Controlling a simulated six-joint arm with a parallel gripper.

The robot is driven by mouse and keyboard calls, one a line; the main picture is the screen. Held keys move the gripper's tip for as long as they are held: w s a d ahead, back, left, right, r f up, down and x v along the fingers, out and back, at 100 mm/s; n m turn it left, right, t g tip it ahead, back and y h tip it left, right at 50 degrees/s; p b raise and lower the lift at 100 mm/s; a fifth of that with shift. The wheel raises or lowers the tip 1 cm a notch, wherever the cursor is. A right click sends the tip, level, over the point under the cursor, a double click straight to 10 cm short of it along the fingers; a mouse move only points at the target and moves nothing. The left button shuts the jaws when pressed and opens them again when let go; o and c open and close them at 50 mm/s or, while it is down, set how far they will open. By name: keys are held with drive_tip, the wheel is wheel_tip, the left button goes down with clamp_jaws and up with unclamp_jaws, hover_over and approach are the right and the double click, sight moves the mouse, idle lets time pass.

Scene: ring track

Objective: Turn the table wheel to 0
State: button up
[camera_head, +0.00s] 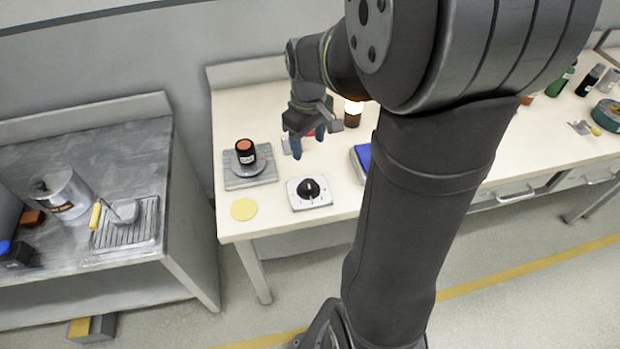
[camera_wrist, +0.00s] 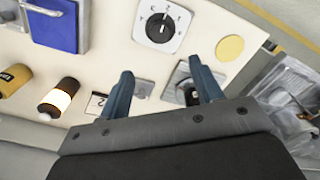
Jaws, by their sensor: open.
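The table wheel, a black knob (camera_head: 311,187) on a white square dial plate, sits near the front edge of the cream table. The wrist view shows the knob (camera_wrist: 161,28) at the top, with marks around it and a pale pointer line on it. The marks are too small to read surely. My gripper (camera_head: 308,140) is open and empty, above the table and behind the dial in the head view. In the wrist view its two blue fingers (camera_wrist: 161,68) point toward the dial, apart from it.
A black jar with an orange top (camera_head: 245,152) stands on a grey plate left of my gripper. A yellow disc (camera_head: 244,209) lies left of the dial. A blue item (camera_head: 362,156) lies to its right. A glowing lamp-like cylinder (camera_head: 353,112) stands behind.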

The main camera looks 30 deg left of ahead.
sight(308, 184)
wheel_tip(308, 184, down, 15)
drive_tip(key=shift+f, duration=0.1)
idle(0.3)
drive_tip(key=c, duration=1)
